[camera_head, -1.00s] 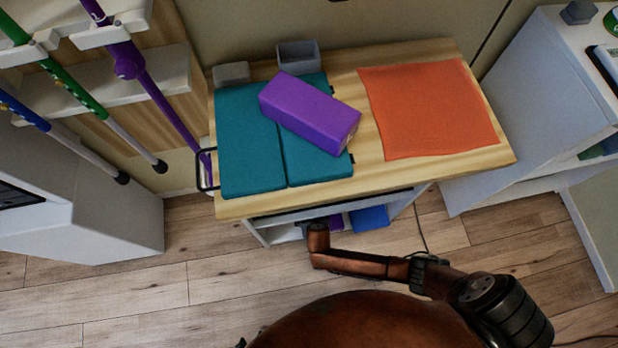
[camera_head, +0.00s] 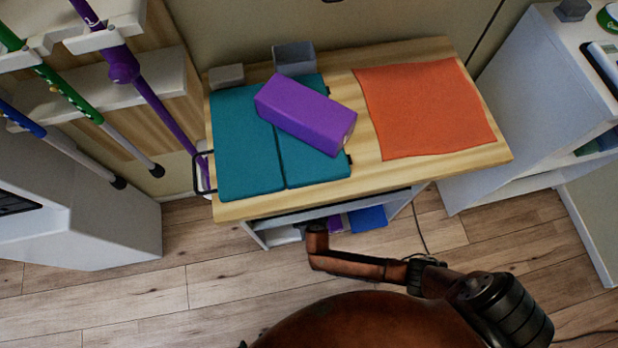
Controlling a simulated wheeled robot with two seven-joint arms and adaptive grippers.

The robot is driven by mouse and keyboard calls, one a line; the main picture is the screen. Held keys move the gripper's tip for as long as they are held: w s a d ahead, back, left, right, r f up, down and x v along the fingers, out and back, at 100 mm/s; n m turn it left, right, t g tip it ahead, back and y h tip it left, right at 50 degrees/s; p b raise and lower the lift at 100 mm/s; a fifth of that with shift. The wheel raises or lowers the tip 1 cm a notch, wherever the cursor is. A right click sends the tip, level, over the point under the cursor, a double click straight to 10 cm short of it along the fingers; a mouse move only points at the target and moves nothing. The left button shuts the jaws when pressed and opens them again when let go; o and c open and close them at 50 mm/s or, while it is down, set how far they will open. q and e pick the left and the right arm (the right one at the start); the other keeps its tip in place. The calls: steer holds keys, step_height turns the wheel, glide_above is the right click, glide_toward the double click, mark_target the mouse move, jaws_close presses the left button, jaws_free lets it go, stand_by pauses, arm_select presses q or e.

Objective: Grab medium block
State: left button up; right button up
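A purple block (camera_head: 305,113) lies at an angle across a folded teal mat (camera_head: 245,150) on the wooden table. Under the tabletop, a smaller purple thing (camera_head: 336,224) and a blue thing (camera_head: 368,218) show partly on a shelf. I cannot tell which of these is the medium block. Only a tiny dark piece, perhaps of my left gripper (camera_head: 242,344), shows at the bottom edge, well away from the blocks; its fingers cannot be made out. My brown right arm comes in from the lower right and ends near the table's front edge. Its gripper does not show.
An orange cloth (camera_head: 426,108) lies on the right of the wooden table (camera_head: 370,187). Two grey boxes stand at its back left, one of them an open bin (camera_head: 294,58). Poles in a rack (camera_head: 105,92) stand at left, white shelving (camera_head: 540,110) at right. Floor shows in front.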

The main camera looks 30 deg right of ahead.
steer(key=shift+c, duration=0.7)
steer(key=c, duration=1.2)
